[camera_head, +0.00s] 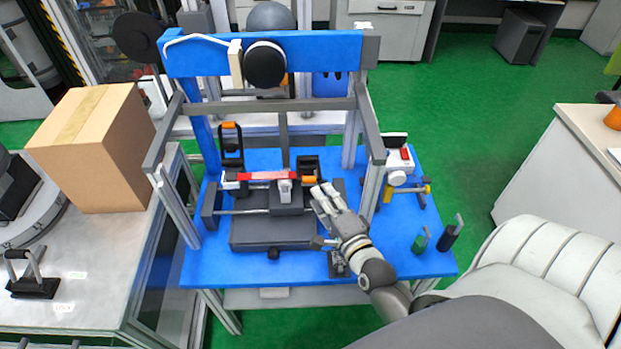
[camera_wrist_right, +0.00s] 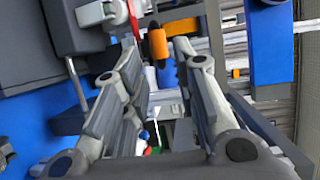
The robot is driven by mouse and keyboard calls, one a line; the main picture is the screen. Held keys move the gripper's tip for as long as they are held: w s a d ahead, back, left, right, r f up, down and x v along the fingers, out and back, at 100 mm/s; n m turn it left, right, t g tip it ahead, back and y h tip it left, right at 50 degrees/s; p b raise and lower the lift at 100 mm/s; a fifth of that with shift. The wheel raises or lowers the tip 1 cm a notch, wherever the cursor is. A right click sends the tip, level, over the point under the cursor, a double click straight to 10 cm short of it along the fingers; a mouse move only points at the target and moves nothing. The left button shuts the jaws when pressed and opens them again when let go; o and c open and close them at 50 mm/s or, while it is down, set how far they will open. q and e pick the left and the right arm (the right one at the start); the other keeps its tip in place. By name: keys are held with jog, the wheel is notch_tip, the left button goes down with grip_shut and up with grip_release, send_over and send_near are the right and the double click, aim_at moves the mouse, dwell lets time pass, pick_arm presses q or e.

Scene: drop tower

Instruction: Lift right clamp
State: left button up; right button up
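The right clamp (camera_head: 308,164) is black and stands on the blue drop tower table, right of the grey central block. Its orange handle (camera_wrist_right: 158,46) shows in the right wrist view between the fingertips of my right gripper (camera_wrist_right: 158,52), with gaps on both sides. In the head view my right gripper (camera_head: 324,196) is just in front of and to the right of this clamp and partly hides it. The gripper is open and holds nothing. The left clamp (camera_head: 231,146) stands upright with its orange handle on top. My left gripper is not in view.
A red bar (camera_head: 260,176) lies between the clamps. Grey frame posts (camera_head: 372,190) rise close to my right arm. Green and black small holders (camera_head: 449,236) stand on the table's right side. A cardboard box (camera_head: 95,148) sits on the left bench.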

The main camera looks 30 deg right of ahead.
aim_at(311, 178)
jog(key=w, duration=0.5)
jog(key=w+d, duration=0.1)
jog(key=w, duration=0.1)
jog(key=shift+w+d+f+p, duration=0.1)
jog(key=shift+w+f+p, duration=0.2)
jog(key=shift+f, duration=0.05)
jog(key=shift+c, duration=0.4)
grip_shut()
